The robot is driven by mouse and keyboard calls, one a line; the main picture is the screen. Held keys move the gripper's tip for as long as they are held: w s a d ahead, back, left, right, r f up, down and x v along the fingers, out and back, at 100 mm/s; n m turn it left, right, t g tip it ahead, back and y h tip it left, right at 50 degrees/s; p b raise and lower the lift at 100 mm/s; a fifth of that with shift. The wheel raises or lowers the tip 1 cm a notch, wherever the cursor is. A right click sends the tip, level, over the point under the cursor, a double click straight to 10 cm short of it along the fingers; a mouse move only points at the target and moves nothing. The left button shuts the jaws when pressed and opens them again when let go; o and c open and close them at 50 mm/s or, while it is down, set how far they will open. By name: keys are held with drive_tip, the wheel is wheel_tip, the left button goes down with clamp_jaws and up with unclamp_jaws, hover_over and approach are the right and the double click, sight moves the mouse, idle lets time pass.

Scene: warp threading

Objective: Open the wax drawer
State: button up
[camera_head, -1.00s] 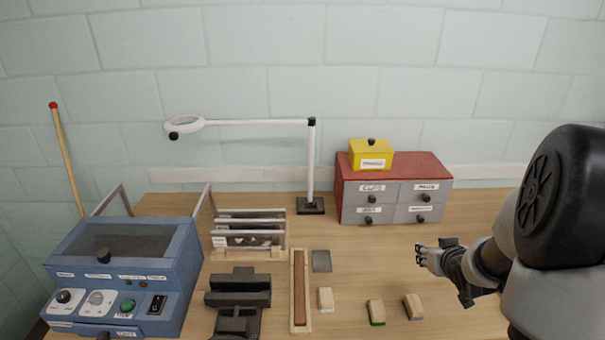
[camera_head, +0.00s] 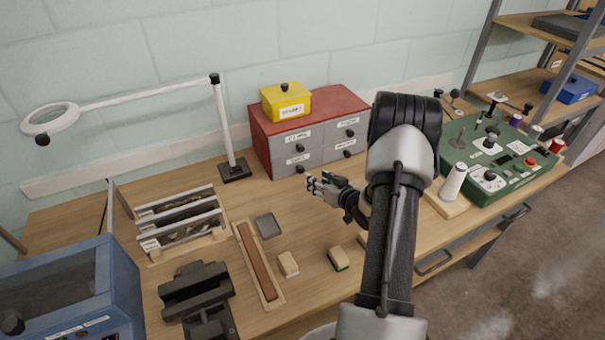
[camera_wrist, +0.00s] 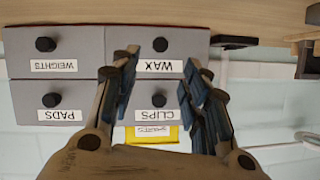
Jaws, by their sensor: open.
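The wax drawer (camera_head: 288,163) is the lower left drawer of a red cabinet with grey fronts. In the upside-down wrist view, the wax drawer (camera_wrist: 184,44) shows its WAX label and black knob (camera_wrist: 160,44). Its front looks flush with the other drawers. My gripper (camera_head: 316,184) is open and empty, just in front of the cabinet's lower drawers. In the wrist view, the fingers of my gripper (camera_wrist: 160,62) point at the wax drawer, one on each side of its label. The knob appears between the fingertips; I cannot tell the remaining distance.
A yellow box (camera_head: 286,103) sits on the red cabinet (camera_head: 345,96). A lamp stand (camera_head: 235,170) is to its left. Small blocks (camera_head: 288,264), a grey pad (camera_head: 268,226) and a long tray (camera_head: 243,228) lie in front. A green machine (camera_head: 500,160) stands at right.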

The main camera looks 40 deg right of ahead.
sight(302, 171)
drive_tip(key=b+x, duration=0.2)
drive_tip(key=x, duration=0.8)
drive_tip(key=shift+w, duration=0.35)
drive_tip(key=shift+c, duration=0.4)
clamp_jaws()
